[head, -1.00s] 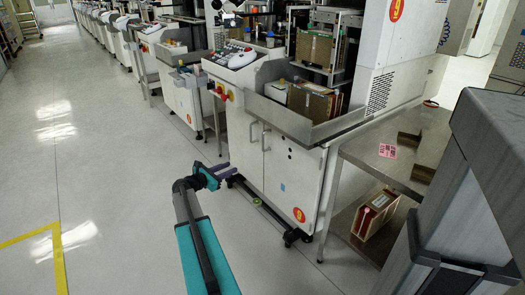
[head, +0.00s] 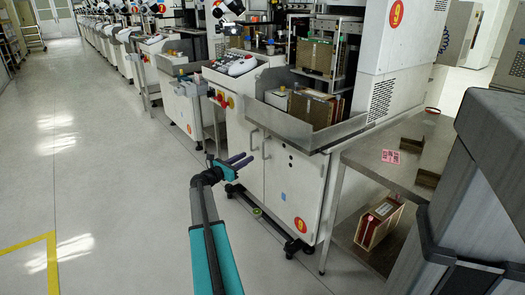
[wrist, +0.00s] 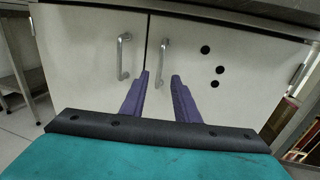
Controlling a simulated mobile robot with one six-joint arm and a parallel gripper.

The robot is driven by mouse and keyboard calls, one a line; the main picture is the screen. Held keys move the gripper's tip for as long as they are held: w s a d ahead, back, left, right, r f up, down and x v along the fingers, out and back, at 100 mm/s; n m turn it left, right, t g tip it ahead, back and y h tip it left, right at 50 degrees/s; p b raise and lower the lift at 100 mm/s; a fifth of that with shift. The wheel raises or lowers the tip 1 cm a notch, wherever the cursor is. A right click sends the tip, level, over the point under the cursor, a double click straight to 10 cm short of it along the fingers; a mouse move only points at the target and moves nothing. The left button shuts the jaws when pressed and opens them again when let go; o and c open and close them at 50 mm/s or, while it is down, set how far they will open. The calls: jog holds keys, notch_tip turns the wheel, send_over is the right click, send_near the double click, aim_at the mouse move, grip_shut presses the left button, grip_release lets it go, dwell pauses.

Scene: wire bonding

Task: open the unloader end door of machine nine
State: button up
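The machine with the orange round "9" sign (head: 397,12) has a white two-door cabinet (head: 290,190) at its near end. The left door (wrist: 85,45) and right door (wrist: 240,60) both look shut, with a narrow seam between them. The left door has an upright bar handle (wrist: 124,57); the right door has another (wrist: 163,55), plus three dark round holes.
A steel side table (head: 410,165) with brown brackets stands right of the cabinet, a boxed magazine (head: 380,222) on its lower shelf. A metal trough (head: 310,125) juts out above the doors. A grey post fills the right edge. The aisle floor (head: 110,170) is clear on the left.

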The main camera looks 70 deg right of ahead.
jog(key=b, duration=0.3)
send_over(263, 159)
jog(key=shift+w+d+b, duration=0.15)
jog(key=shift+d+b, duration=0.2)
jog(key=shift+d, duration=0.05)
